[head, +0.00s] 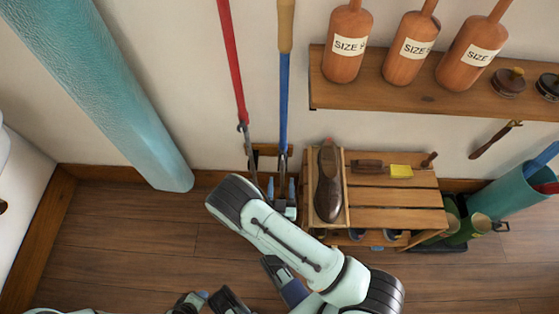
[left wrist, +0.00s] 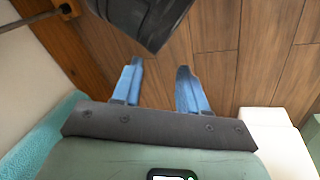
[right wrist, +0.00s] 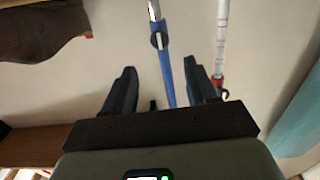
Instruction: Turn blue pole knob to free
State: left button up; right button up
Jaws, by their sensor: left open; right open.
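The blue pole (head: 284,100) with a tan grip stands upright against the wall. In the right wrist view the blue pole (right wrist: 166,80) runs between my right gripper's fingers, with a dark collar (right wrist: 158,40) where blue meets grey. The knob's setting cannot be told. My right gripper (head: 281,188) is open around the pole's line near its lower part; contact is not clear. It is partly behind my arm. My left gripper (left wrist: 159,66) is open and empty above the wooden floor.
A red pole (head: 233,70) stands just left; its graduated lower section (right wrist: 222,35) shows in the right wrist view. A wooden bench (head: 395,215) with a brown shoe (head: 329,185) is close right. A teal column (head: 110,90) is left.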

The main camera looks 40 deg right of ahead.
aim_at(282, 157)
pick_arm(q)
jog(key=shift+w+a+f+t+b, duration=0.15)
jog(key=shift+w+a+f+b, duration=0.15)
jog(key=shift+w, duration=0.2)
jog(key=shift+w+a+f+t+b, duration=0.2)
jog(key=shift+w+f+b, duration=0.1)
jog(key=shift+w+f, duration=0.15)
pick_arm(e)
jog(key=x, duration=0.9)
jog(key=shift+w, duration=0.1)
pick_arm(q)
jog(key=shift+r, duration=0.1)
pick_arm(e)
jog(key=c, duration=1)
